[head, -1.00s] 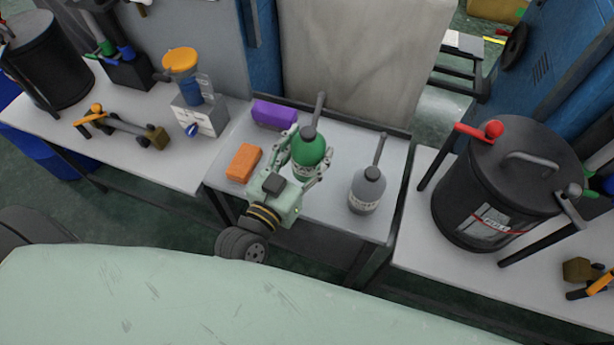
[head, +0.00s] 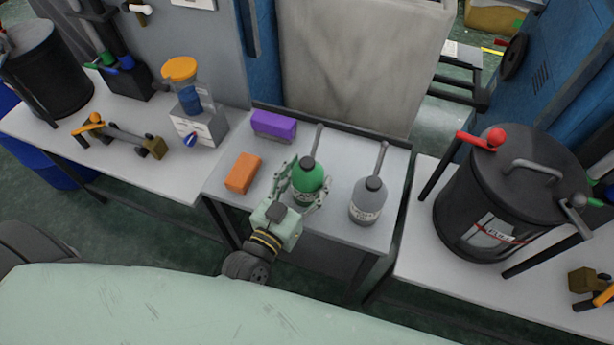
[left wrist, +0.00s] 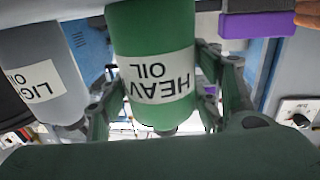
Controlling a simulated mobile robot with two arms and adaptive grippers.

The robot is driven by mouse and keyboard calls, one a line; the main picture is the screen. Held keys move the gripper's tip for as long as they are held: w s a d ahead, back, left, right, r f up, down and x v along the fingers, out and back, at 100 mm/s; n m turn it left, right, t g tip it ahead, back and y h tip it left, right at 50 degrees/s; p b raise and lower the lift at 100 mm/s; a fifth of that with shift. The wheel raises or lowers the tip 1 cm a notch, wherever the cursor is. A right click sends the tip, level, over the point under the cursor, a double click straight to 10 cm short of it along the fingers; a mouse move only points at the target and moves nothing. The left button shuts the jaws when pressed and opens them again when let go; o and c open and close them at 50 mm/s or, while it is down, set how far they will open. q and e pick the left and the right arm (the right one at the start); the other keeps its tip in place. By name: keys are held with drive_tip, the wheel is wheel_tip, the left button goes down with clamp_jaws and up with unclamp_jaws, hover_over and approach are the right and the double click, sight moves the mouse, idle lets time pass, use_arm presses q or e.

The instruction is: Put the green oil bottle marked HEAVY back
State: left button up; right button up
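The green oil bottle (head: 308,178) has a dark cap and a long grey spout. In the left wrist view, its white label reads HEAVY OIL upside down, and the bottle (left wrist: 155,50) fills the space between the fingers. My left gripper (head: 307,186) is closed around its body, one finger on each side. I cannot tell whether its base touches the table (head: 225,188). A grey bottle (head: 368,200) stands upright to its right, apart from it; its label (left wrist: 32,82) reads as LIGHT OIL, partly cut off. My right gripper is not in view.
An orange block (head: 243,172) and a purple block (head: 273,125) lie left of and behind the bottle. A dark fuel drum (head: 465,205) stands on the right bench.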

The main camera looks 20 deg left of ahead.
use_arm(q)
drive_tip(key=shift+o, duration=1.2)
drive_tip(key=shift+r, duration=0.25)
drive_tip(key=s+a+b, duration=0.1)
drive_tip(key=s+a, duration=0.1)
drive_tip(key=s, duration=0.9)
drive_tip(key=shift+s, duration=0.4)
drive_tip(key=shift+a, duration=0.1)
